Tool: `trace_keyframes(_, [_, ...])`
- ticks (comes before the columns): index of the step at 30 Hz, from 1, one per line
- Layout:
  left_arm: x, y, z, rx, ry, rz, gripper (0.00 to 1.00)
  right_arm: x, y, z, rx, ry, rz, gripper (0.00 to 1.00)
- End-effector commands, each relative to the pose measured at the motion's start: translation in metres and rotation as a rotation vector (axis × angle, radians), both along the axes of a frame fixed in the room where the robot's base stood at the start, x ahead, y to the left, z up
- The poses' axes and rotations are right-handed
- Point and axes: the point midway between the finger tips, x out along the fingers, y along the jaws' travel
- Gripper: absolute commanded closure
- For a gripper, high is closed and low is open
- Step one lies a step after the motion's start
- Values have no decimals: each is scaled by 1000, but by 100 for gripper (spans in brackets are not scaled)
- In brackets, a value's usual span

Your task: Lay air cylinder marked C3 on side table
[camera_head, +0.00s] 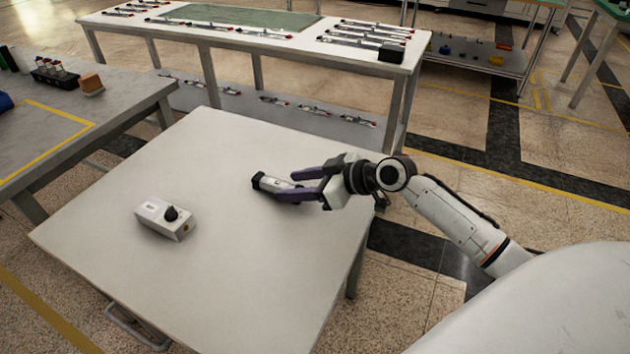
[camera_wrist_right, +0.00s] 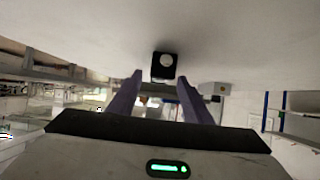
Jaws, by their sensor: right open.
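An air cylinder (camera_head: 273,184) with a silver body and black end lies on the white side table (camera_head: 225,290). In the right wrist view its dark square end with a pale round centre (camera_wrist_right: 165,66) shows just beyond the fingertips. No C3 mark is readable. My right gripper (camera_head: 285,185) is low over the table, with its two purple fingers spread open around or just beside the cylinder; I cannot tell whether they touch it. The fingers also show apart in the right wrist view (camera_wrist_right: 160,82). Part of the cylinder is hidden by the fingers. My left gripper is out of view.
A white box with a black knob (camera_head: 165,218) stands on the side table's left part. A long bench (camera_head: 290,48) with several cylinders and a green mat is behind. A grey table (camera_head: 40,135) with yellow tape is at left. The side table's front is clear.

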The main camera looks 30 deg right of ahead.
Motion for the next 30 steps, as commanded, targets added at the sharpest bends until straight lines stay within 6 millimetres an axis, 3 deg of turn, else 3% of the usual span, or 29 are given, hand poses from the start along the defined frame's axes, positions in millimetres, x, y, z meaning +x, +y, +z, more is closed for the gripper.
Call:
trace_keyframes(6, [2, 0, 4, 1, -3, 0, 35, -38, -21, 23, -7, 3, 5, 55])
trace_keyframes(13, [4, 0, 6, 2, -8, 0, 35, -67, -38, 41, -1, 3, 1, 55])
trace_keyframes(19, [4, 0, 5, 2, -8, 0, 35, -77, -44, 49, 0, 1, 2, 55])
trace_keyframes(30, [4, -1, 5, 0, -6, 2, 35, -78, -45, 50, 0, 0, 2, 55])
